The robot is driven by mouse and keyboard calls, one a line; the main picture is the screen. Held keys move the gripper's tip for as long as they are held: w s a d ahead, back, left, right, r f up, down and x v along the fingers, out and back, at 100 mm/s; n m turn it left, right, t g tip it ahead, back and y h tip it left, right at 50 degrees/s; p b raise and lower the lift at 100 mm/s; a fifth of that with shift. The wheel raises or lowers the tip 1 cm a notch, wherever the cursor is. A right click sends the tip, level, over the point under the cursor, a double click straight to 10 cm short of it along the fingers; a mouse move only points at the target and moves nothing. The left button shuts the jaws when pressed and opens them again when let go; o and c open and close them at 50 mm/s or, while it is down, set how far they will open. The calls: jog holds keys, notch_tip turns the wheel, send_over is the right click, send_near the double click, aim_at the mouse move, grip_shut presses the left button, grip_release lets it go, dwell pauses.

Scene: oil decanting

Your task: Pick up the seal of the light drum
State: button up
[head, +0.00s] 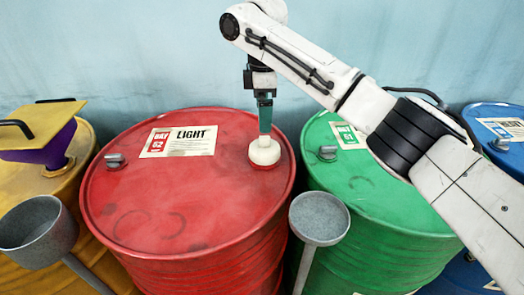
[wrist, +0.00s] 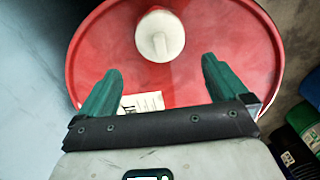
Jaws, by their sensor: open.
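The light drum (head: 190,205) is the red one with a white label reading LIGHT (head: 183,141); its red top also fills much of the wrist view (wrist: 240,60). Its seal (head: 264,153) is a round white cap on the drum's top, right of the label. In the wrist view the seal (wrist: 160,35) shows a raised white knob. My gripper (head: 265,128) points down right at the seal in the head view. In the wrist view the green fingers of my gripper (wrist: 160,82) are apart with nothing between them, and the seal appears beyond the fingertips.
A green drum (head: 375,190) stands right of the red one, and a blue drum (head: 490,120) farther right. A yellow drum (head: 70,190) at left bears a purple and yellow object (head: 45,140). A small grey cap (head: 115,160) sits on the red top.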

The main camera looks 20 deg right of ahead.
aim_at(265, 137)
notch_tip(265, 137, down, 10)
jog(key=shift+d+r, duration=0.1)
jog(key=shift+d, duration=0.05)
dwell(0.4)
jog(key=c, duration=1.1)
